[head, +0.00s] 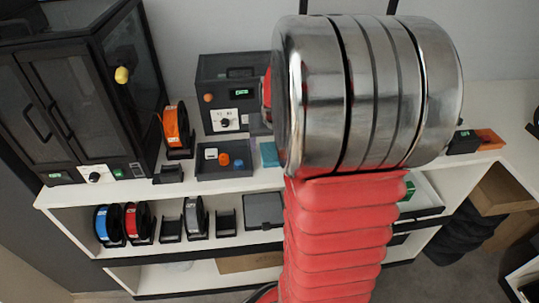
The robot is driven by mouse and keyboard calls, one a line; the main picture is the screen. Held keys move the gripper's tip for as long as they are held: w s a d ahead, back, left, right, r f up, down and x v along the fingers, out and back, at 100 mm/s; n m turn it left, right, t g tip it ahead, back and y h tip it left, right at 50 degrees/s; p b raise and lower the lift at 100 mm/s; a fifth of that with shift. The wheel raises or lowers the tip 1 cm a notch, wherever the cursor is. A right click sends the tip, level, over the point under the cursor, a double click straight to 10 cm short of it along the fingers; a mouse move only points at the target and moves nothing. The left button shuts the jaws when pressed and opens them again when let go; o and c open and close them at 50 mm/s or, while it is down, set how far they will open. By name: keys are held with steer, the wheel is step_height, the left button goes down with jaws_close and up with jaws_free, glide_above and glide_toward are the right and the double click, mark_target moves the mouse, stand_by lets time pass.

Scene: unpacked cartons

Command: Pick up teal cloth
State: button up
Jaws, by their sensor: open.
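A small teal piece (269,154), which looks like the teal cloth, lies on the white top surface just right of the dark tray. Its right side is close to my arm's large metal joint, which may hide part of it. My gripper's fingers do not show; the metal joint and red ribbed sleeve of my arm fill the middle right of the view.
The dark tray (212,173) holds small white, orange and blue items. Behind it stands a grey box with a dial (226,122). An orange spool (175,128) and a black cabinet (85,120) are left. Several spools sit on the shelf below. An open carton (503,190) is right.

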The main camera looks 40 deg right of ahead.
mark_target(270, 152)
steer(key=shift+x, duration=2.6)
steer(key=shift+d, duration=0.15)
steer(key=shift+c, duration=0.2)
steer(key=c, duration=1.1)
